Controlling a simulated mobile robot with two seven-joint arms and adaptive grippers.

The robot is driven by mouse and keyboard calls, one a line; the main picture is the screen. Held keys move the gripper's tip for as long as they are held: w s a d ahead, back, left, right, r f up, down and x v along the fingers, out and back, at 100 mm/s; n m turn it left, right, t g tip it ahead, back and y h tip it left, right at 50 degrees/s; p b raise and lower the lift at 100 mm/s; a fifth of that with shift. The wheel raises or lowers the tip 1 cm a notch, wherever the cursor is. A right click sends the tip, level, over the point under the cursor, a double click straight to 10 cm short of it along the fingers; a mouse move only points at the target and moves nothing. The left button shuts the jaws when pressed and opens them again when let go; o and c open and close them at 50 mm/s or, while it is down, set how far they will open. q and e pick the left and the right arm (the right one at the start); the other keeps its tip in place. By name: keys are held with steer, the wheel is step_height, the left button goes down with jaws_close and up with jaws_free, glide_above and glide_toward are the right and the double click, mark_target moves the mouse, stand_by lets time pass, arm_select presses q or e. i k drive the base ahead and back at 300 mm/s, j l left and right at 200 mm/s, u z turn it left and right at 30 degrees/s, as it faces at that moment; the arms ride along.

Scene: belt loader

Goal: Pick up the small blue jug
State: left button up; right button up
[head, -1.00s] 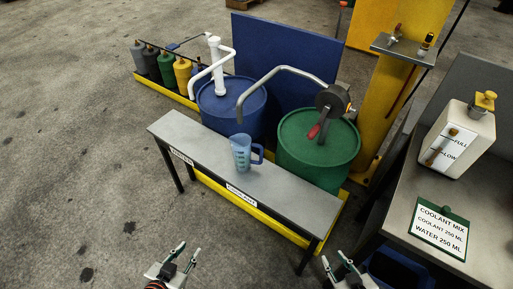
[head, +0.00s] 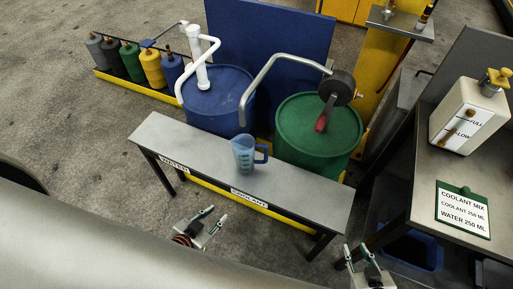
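The small blue jug (head: 243,155) stands upright on the narrow grey bench (head: 190,141), near the bench's middle and behind the COOLANT label. It is translucent, and its handle points right. My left gripper (head: 214,216) is in front of the bench, below and left of the jug, apart from it. Its two fingers are spread and nothing is between them. My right gripper (head: 355,250) is at the bottom, right of the bench's right end. Its fingers are apart and empty.
A blue drum (head: 222,92) and a green drum (head: 318,128) with a crank pump stand behind the bench. A side table at right holds a white tank (head: 468,116) and a coolant mix sign (head: 463,210). A large grey surface (head: 110,245) fills the lower left.

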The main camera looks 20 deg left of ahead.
mark_target(243, 146)
steer(key=i+j+z, duration=0.1)
steer(key=j+z, duration=0.85)
steer(key=j, duration=0.2)
steer(key=k+j+z, duration=0.15)
steer(key=j+z, duration=0.3)
steer(key=j, duration=0.1)
